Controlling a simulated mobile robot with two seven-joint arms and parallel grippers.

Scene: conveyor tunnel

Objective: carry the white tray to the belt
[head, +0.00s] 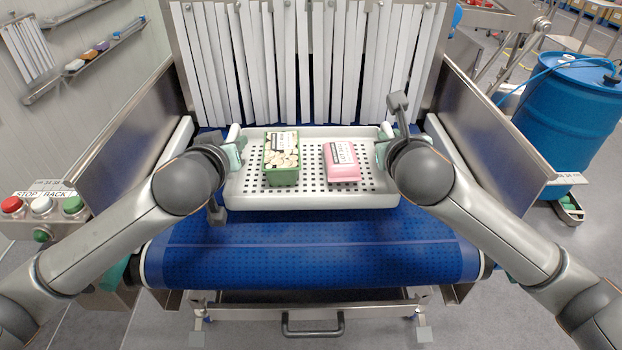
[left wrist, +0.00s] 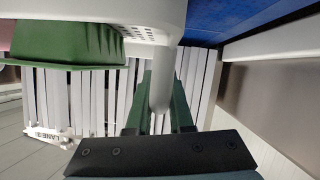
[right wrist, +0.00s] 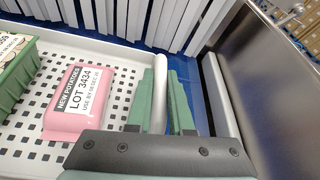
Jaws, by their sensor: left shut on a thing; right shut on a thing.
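The white tray (head: 310,202) is a perforated tray, over the blue belt (head: 310,250) in the head view. It holds a green punnet (head: 282,178) with pale contents and a pink pack (head: 342,170) with a white label reading "NEW POTATOES LOT 3434". My left gripper (head: 236,152) is shut on the tray's left end; the left wrist view shows its green fingers around a white bar (left wrist: 160,95). My right gripper (head: 383,152) is shut on the tray's right end, its green fingers around the white handle (right wrist: 159,92). Whether the tray touches the belt I cannot tell.
A curtain of white strips (head: 310,65) hangs behind the tray. Metal side walls (head: 130,130) flank the belt. A button box (head: 45,207) is at the left, and a blue drum (head: 565,115) stands at the right. The belt's front part is clear.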

